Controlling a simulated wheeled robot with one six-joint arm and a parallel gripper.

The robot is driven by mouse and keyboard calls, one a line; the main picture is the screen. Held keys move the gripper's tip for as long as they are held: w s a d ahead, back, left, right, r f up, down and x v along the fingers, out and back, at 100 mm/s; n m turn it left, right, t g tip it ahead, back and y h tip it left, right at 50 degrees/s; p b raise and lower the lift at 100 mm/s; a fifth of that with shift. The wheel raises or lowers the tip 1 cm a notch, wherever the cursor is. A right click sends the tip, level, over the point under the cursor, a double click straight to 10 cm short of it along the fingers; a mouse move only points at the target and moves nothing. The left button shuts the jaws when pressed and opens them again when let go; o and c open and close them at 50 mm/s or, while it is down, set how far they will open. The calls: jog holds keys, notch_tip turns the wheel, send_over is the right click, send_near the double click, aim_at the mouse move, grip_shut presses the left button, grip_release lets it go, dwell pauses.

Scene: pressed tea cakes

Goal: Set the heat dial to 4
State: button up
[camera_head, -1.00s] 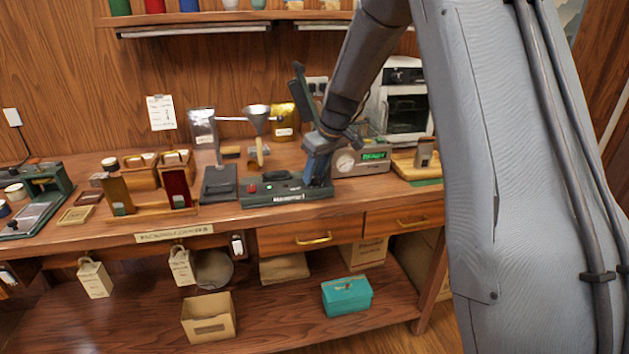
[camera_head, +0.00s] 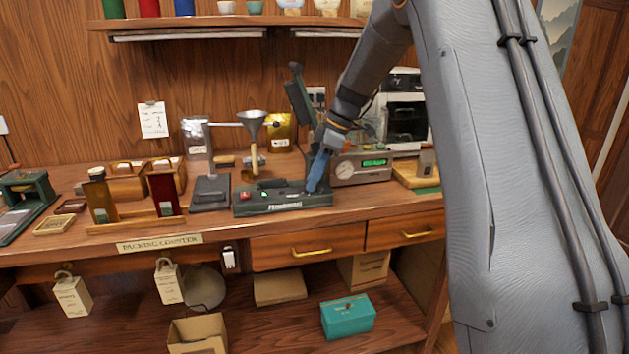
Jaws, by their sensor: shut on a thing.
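The dark green heat sealer (camera_head: 283,207) stands on the packing counter, with its lid arm raised at the back. A red switch and a small green light show on its left part. My gripper (camera_head: 315,186) reaches down from the upper right to the right end of the sealer's top. Its blue fingers are shut on the heat dial there. The fingers cover the dial, so its pointer and numbers cannot be read.
A grey scale (camera_head: 347,178) with a green display and a round gauge stands close right of the gripper. A funnel (camera_head: 252,122) on a stand is behind the sealer. Tea boxes and trays (camera_head: 163,190) fill the counter's left. The raised lid arm (camera_head: 300,98) is close beside my wrist.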

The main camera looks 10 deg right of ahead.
jog(key=shift+n, duration=0.4)
jog(key=o, duration=1)
jog(key=shift+b+v, duration=0.5)
jog(key=shift+v, duration=3.4)
jog(key=shift+w, duration=0.1)
